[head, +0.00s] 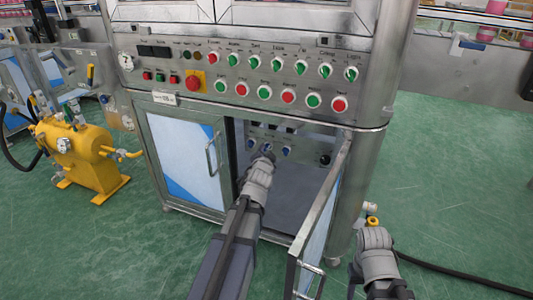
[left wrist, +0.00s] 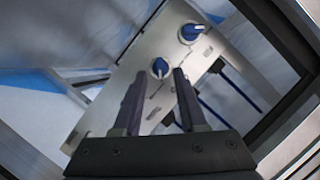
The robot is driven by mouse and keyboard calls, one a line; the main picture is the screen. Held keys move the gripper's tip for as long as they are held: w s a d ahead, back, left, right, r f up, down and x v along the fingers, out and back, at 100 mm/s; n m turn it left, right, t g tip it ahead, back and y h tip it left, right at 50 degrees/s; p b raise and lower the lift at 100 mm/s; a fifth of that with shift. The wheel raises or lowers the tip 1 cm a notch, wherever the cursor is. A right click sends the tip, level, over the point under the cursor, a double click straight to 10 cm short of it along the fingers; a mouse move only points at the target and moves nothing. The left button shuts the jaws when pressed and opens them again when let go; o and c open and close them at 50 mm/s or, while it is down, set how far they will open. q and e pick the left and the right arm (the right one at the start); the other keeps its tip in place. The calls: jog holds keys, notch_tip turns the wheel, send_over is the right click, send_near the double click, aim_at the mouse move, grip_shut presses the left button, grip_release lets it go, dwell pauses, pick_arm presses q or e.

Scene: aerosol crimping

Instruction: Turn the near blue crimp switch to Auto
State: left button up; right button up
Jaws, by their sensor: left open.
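Blue crimp switches sit on a grey panel inside the open lower cabinet. In the head view one blue switch (head: 286,151) shows right of my left gripper (head: 266,156), and another (head: 251,143) shows left of it. In the left wrist view, one blue switch (left wrist: 160,67) with a white pointer lies just beyond and between the open fingertips of my left gripper (left wrist: 158,74). I cannot tell if they touch it. A second blue switch (left wrist: 191,33) is up and to the right. The switch labels are too small to read.
The cabinet's right door (head: 322,215) stands open beside my left arm; the left door (head: 185,155) is shut. Above is a control panel (head: 245,72) with green and red buttons and switches. A yellow tank (head: 85,160) stands left. A black hose lies on the floor at right.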

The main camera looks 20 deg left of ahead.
aim_at(267, 148)
pick_arm(q)
jog(key=shift+x, duration=1.2)
jog(key=shift+s, duration=0.1)
grip_shut()
